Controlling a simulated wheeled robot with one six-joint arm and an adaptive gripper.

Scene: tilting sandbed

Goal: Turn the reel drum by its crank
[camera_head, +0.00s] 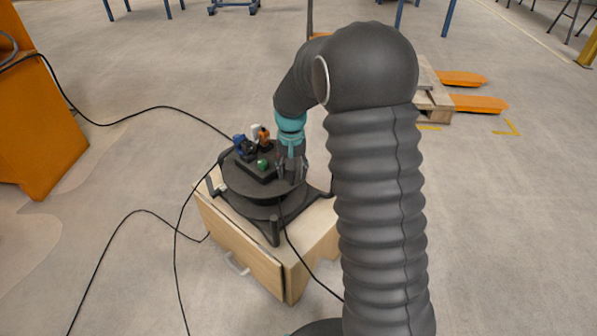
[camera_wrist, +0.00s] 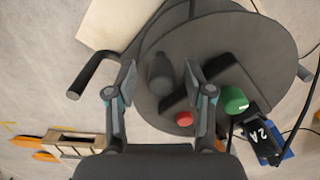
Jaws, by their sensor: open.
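The dark reel drum (camera_head: 240,182) lies flat in a black frame on top of a wooden cabinet; its round top also fills much of the wrist view (camera_wrist: 240,40). A dark grey upright knob (camera_wrist: 161,72), which looks like the crank's grip, stands near the drum's edge. My gripper (camera_wrist: 160,80) is open, with one finger on each side of this knob and gaps visible between. In the head view my gripper (camera_head: 290,168) is over the drum's right side, and the crank is hidden or too small to make out.
The drum carries a socket panel with a green cap (camera_wrist: 235,100), a red button (camera_wrist: 184,118) and blue and orange plugs. Black cables run across the floor. The wooden cabinet (camera_head: 240,245) has a drawer handle. An orange cabinet (camera_head: 38,120) stands left; a pallet truck (camera_head: 465,90) is behind right.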

